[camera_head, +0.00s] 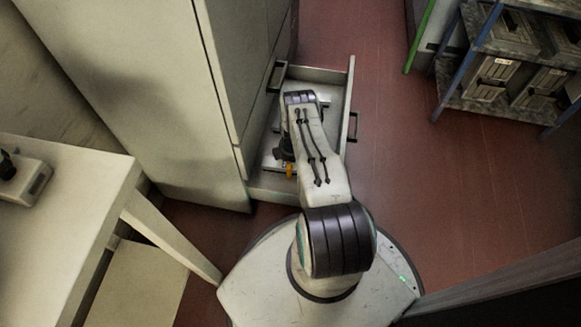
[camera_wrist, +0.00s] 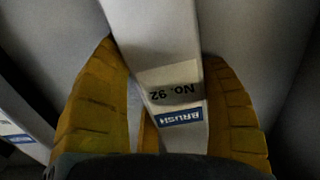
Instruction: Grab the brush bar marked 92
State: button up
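The brush bar (camera_wrist: 165,45) is a pale grey bar with an upside-down "No. 92" label and a blue "BRUSH" tag in the wrist view. My gripper (camera_wrist: 165,110) has its yellow fingers on either side of this bar. A narrow gap shows between the left finger and the bar; the right finger is close against its edge, and I cannot tell if it touches. In the head view my gripper (camera_head: 290,170) is down inside an open drawer (camera_head: 349,90), mostly hidden by my arm, with a yellow finger showing.
Another pale bar (camera_wrist: 22,105) with a blue-and-white label lies at the left in the wrist view. A tall cabinet (camera_head: 165,90) stands left of the drawer. A table (camera_head: 60,220) is at the left, and a rack with boxes (camera_head: 490,80) is at the upper right. Red floor is clear between.

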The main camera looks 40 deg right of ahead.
jog(key=c, duration=0.6)
